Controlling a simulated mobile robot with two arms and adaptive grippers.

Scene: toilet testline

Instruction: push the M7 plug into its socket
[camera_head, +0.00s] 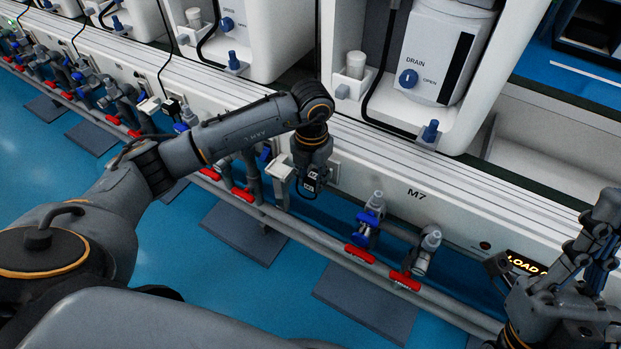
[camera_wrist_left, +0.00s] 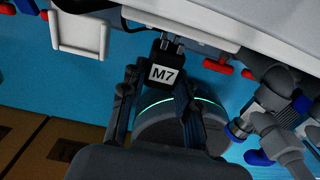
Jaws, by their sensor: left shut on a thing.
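The M7 plug (camera_wrist_left: 161,75) is a black block with a white "M7" label, and its metal prongs point up toward the white rail in the left wrist view. My left gripper (camera_wrist_left: 158,108) is shut on it, with a finger on each side. In the head view my left gripper (camera_head: 311,182) points down beside the front of the white rail, and the dark plug (camera_head: 310,184) shows at its tips. The prongs still show in the wrist view; the socket's openings cannot be made out. My right gripper (camera_head: 598,238) is at the lower right, away from the plug; its jaw state is unclear.
The white rail (camera_head: 412,181) is marked "M7". A white holder (camera_head: 281,170) stands just left of my left gripper. Blue-handled valves (camera_head: 369,217) and pipes with red tags (camera_head: 360,253) run below the rail. A DRAIN unit (camera_head: 432,55) stands above.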

